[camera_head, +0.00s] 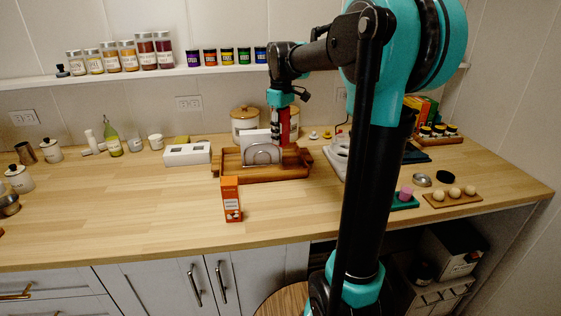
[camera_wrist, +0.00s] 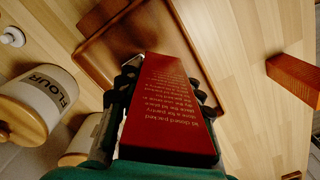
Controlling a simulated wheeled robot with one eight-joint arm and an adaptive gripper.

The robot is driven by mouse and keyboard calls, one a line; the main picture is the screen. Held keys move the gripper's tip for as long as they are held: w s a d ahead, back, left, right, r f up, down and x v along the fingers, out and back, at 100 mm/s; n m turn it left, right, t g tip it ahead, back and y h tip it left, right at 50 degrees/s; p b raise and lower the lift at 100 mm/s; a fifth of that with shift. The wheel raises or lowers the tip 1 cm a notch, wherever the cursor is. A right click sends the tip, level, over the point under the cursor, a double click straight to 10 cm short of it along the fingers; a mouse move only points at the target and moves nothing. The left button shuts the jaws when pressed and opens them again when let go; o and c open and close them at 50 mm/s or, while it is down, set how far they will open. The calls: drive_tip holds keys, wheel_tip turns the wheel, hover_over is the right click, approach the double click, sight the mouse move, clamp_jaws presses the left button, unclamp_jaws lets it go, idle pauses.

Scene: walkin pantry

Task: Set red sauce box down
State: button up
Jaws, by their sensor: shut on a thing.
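The red sauce box (camera_wrist: 165,110) is between the fingers of my gripper (camera_wrist: 168,88), with lines of pale print facing the wrist camera. In the head view the red box (camera_head: 285,118) shows as a narrow upright strip, partly covered by my gripper (camera_head: 280,128). My gripper is shut on it and points down over the right rear part of a wooden tray (camera_head: 290,174). The tray also shows in the wrist view (camera_wrist: 98,55), beyond the box. The lower end of the box is hidden, so I cannot tell whether it touches the tray.
A metal holder with white sheets (camera_head: 262,153) stands in the tray. An orange-red box (camera_head: 231,200) stands near the counter's front edge. White lidded canisters (camera_head: 244,122) stand behind the tray, and a white slotted block (camera_head: 187,154) is left of it.

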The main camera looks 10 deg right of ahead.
wheel_tip(320, 180, down, 10)
drive_tip(key=shift+f, duration=0.2)
idle(0.4)
drive_tip(key=o, duration=1.3)
drive_tip(key=shift+f, duration=0.1)
drive_tip(key=shift+c, duration=0.2)
wheel_tip(320, 180, up, 12)
drive_tip(key=shift+r, duration=0.15)
